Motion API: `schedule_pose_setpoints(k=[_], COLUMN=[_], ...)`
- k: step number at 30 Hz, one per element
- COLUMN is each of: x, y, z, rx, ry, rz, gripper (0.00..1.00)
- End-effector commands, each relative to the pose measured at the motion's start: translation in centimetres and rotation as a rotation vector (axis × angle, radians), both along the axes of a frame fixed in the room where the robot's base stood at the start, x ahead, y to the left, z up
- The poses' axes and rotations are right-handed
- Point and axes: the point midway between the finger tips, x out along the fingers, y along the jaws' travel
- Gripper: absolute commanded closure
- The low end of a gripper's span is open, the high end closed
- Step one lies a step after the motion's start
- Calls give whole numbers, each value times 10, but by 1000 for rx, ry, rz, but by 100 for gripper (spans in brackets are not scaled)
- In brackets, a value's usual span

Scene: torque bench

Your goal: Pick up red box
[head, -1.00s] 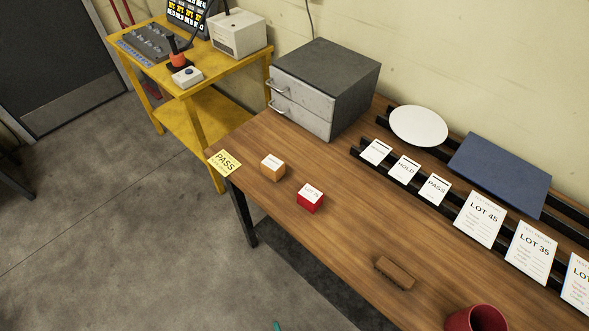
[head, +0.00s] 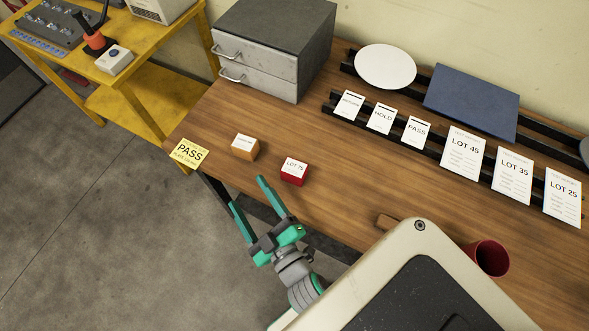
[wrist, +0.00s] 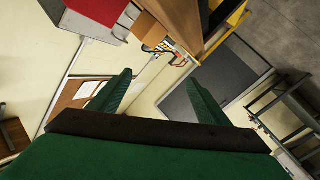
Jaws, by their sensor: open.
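The red box (head: 294,173) sits on the wooden bench near its front edge, with a white label on top that seems to read LOT 75. My gripper (head: 250,195) has green fingers spread apart with nothing between them. In the head view it is in front of the bench edge, below and left of the red box, apart from it. In the wrist view the two green fingers (wrist: 155,88) are also spread and empty. The red box cannot be made out between them there.
An orange box (head: 245,148) stands left of the red box, beside a yellow PASS card (head: 189,153). A grey drawer unit (head: 270,50) stands behind. Label cards line a black rack (head: 430,143).

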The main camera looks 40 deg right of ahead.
Motion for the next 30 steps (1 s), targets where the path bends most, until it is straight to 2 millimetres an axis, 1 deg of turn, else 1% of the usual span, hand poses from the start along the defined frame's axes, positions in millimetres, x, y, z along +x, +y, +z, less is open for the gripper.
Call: schedule_pose_setpoints(k=[1,3,5,6,8,9,11,12,14,15,19,21,23,24,27,30], x=[17,36,50,59,71,78,88,93,99,102,106,104,101,98,86,70], y=[-12,-30,-47,-58,-75,-86,-103,-114,-131,-142,-178,-198,-214,-225,-251,-276], z=[14,31,47,58,76,88,107,120,140,153,195,216,233,244,268,288], rx=[-49,-117,-173,-207,-255,-285,-324,-351,-382,-402,-445,-458,-463,-463,-451,-423], ry=[-30,-59,-83,-98,-120,-134,-154,-167,-186,-197,-228,-240,-246,-250,-252,-246], rz=[-24,-65,-107,-137,-186,-219,-273,-310,-369,-411,-552,-632,-702,-750,-868,-988], gripper=[30,30,30,30,30,30,30,30,30,30,30,30,30,30,30,30])
